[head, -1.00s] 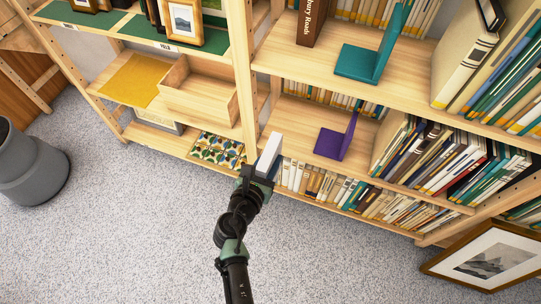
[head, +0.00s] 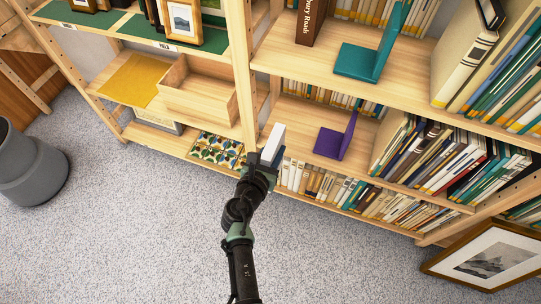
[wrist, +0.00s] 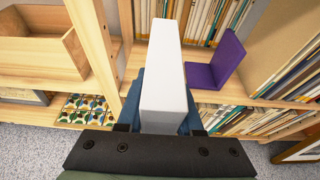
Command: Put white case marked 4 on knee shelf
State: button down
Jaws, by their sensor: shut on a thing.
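A white case (head: 272,143) is upright in my gripper (head: 261,164), in front of the shelf unit. In the wrist view the white case (wrist: 164,75) stands between the blue finger pads of my gripper (wrist: 160,100), which is shut on it. No number shows on its visible faces. Shelves lie at several heights. One shelf (head: 290,119) holds a purple bookend (head: 335,142), which is to the right of the case. The bookend also shows in the wrist view (wrist: 216,68). I cannot tell which shelf is marked as the knee shelf.
An upright post (head: 241,70) divides the bays. Left of it are an open wooden box (head: 200,97), a yellow mat (head: 133,80) and a patterned box (head: 216,150). A teal bookend (head: 362,62) stands above the purple one. A grey bin (head: 30,172) and a framed print (head: 487,262) are on the floor.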

jog(key=r+b+x, duration=0.2)
jog(key=b+x, duration=0.4)
jog(key=x, duration=0.3)
jog(key=w+r+b+x, duration=0.1)
jog(key=r+b+x, duration=0.1)
jog(key=b+x, duration=0.4)
jog(key=shift+b+x, duration=0.4)
jog(key=shift+x, duration=1.8)
jog(key=shift+d+r, duration=0.1)
jog(key=shift+r, duration=0.05)
jog(key=shift+c, duration=2.4)
grip_release()
jog(key=shift+s, duration=0.1)
